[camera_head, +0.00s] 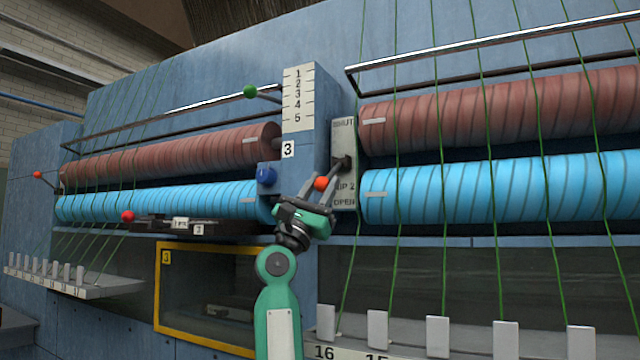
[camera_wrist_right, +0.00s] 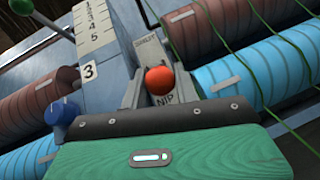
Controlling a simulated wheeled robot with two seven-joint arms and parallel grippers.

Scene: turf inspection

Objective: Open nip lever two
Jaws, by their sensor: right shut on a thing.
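Nip lever two has an orange-red ball knob (camera_head: 321,183), which also shows in the right wrist view (camera_wrist_right: 160,80). Its short dark arm runs up and right to a pivot on a pale plate (camera_head: 344,200) lettered SHUT at the top, NIP 2 in the middle and OPEN at the bottom. The knob stands between the middle and lower lettering, left of the plate. My right gripper (camera_head: 319,186) is shut on the knob, with one finger on each side of it. My left gripper is not in view.
Brown rollers (camera_head: 510,108) and blue rollers (camera_head: 500,188) flank the lever, with green yarns running down in front. A blue knob (camera_head: 266,175) and a green-ball lever (camera_head: 250,91) are left of it. Below are a yellow-framed window (camera_head: 158,300) and several white tabs (camera_head: 437,337).

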